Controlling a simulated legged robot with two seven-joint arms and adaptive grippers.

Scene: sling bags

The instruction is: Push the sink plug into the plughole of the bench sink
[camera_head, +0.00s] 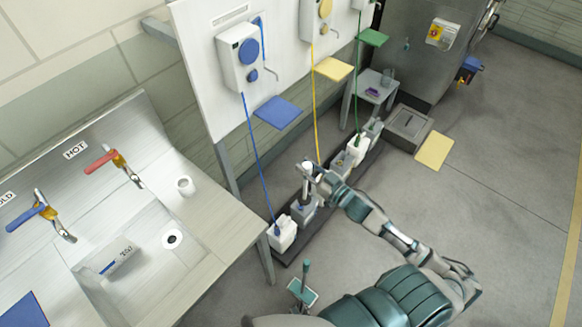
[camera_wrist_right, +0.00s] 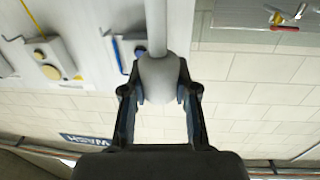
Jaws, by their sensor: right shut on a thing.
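The bench sink (camera_head: 150,215) is steel and stands at the left in the head view. Its dark round plughole (camera_head: 172,238) shows in the basin floor, with nothing seen in it. A small white round piece (camera_head: 185,185) sits on the steel by the basin's far right edge; I cannot tell whether it is the sink plug. My right gripper (camera_head: 310,172) is well right of the sink, above a row of containers. In the right wrist view the gripper (camera_wrist_right: 160,90) is shut on a pale rounded knob (camera_wrist_right: 158,78) with a stem. My left gripper is not in view.
White and grey containers (camera_head: 283,233) stand in a dark floor tray below my right gripper. Red (camera_head: 100,162) and blue (camera_head: 25,217) tap levers are behind the basin. A panel with dispensers (camera_head: 243,60) stands behind.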

